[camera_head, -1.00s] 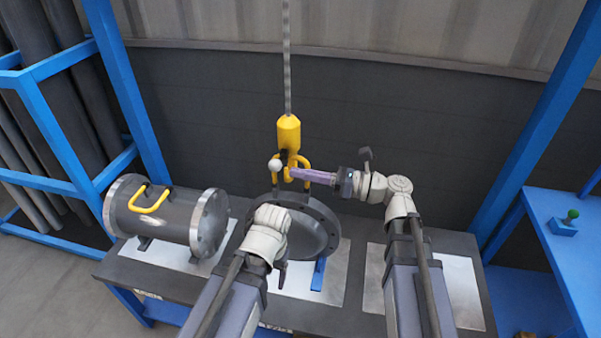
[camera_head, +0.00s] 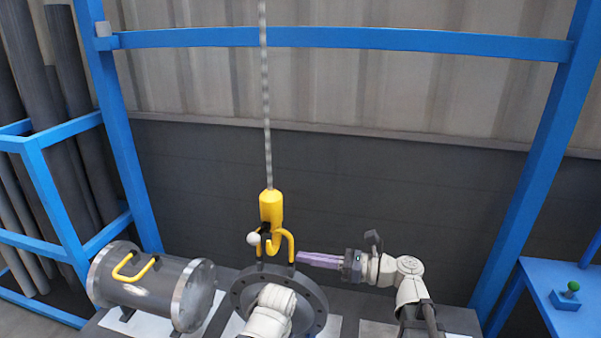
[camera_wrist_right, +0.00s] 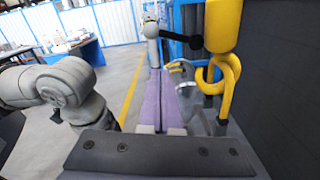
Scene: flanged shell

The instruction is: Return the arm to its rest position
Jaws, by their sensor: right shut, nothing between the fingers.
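My right gripper (camera_head: 298,258) is shut and empty. Its long purple fingers point left in the head view, with the tips just right of the yellow hook (camera_head: 287,240); I cannot tell whether they touch it. In the right wrist view the fingers (camera_wrist_right: 158,72) lie side by side, and the hook (camera_wrist_right: 228,80) is to their right. My right arm (camera_head: 410,275) is bent, its wrist level above the bench. My left arm (camera_head: 268,315) shows at the bottom, in front of the flanged disc; its gripper is not seen.
The hook hangs on a chain (camera_head: 266,110) just above the dark flanged disc (camera_head: 312,300). A flanged grey cylinder (camera_head: 155,285) with a yellow handle lies at left. Blue frame posts (camera_head: 545,150) stand at both sides. A blue table (camera_head: 550,285) with a green knob is at right.

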